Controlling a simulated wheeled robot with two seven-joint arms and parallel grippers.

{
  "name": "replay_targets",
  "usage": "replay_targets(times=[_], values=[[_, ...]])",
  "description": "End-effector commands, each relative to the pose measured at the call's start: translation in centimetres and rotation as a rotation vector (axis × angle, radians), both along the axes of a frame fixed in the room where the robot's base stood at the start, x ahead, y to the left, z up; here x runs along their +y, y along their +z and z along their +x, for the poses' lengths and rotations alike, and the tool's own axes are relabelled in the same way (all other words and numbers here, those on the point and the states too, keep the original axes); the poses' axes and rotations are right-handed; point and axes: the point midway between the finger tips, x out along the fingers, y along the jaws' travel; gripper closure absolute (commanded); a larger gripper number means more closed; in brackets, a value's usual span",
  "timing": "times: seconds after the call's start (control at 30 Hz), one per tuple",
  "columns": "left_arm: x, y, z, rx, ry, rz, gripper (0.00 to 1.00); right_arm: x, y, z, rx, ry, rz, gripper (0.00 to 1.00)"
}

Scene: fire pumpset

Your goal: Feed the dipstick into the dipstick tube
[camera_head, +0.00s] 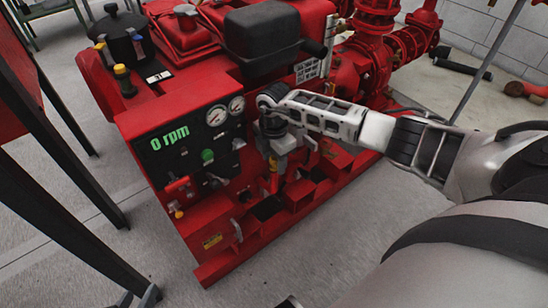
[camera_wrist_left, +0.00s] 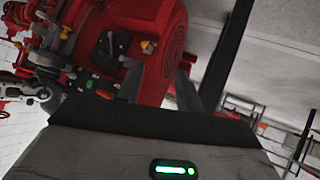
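My right gripper (camera_head: 277,165) points down in front of the red pumpset's (camera_head: 205,105) front side, right of the gauge panel. Its fingers are small and partly hidden by its own wrist, so I cannot tell whether they are open. A small orange-yellow piece (camera_head: 273,183) shows right below them; I cannot tell whether it is the dipstick or a part of the pumpset. I cannot make out the dipstick tube. My left gripper (camera_wrist_left: 158,88) shows two fingers apart with nothing between them in the left wrist view. In the head view only small tips show at the bottom edge.
The gauge panel reads "0 rpm" (camera_head: 170,138). A black pot-like part (camera_head: 122,38) and a yellow cap (camera_head: 121,71) stand on the pumpset's left. Dark frame legs (camera_head: 60,215) stand at the left. The floor in front (camera_head: 150,250) is clear.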

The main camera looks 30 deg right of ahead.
Motion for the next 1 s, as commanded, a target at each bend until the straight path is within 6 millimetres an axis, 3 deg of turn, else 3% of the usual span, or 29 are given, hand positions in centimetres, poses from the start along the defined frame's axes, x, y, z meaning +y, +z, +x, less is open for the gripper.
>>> replay_targets(times=[0.23,0.33,0.53,0.8,1.0], values=[[0.0,0.0,-0.1,0.004,-0.002,0.001,0.64,0.0,0.1,0.0,-0.001,0.000,0.000,0.53],[0.0,0.0,-0.3,0.018,-0.004,0.006,0.64,-0.1,1.4,0.1,-0.004,0.000,0.000,0.53],[0.5,0.7,-0.5,0.029,0.003,0.023,0.64,-0.1,5.9,0.1,-0.006,0.000,-0.001,0.53],[1.1,3.6,-0.8,-0.032,0.034,0.016,0.64,0.0,12.1,0.1,-0.003,0.000,-0.001,0.53],[1.5,4.8,-0.6,-0.059,0.052,0.015,0.64,0.0,15.1,0.1,-0.002,0.000,0.000,0.53]])
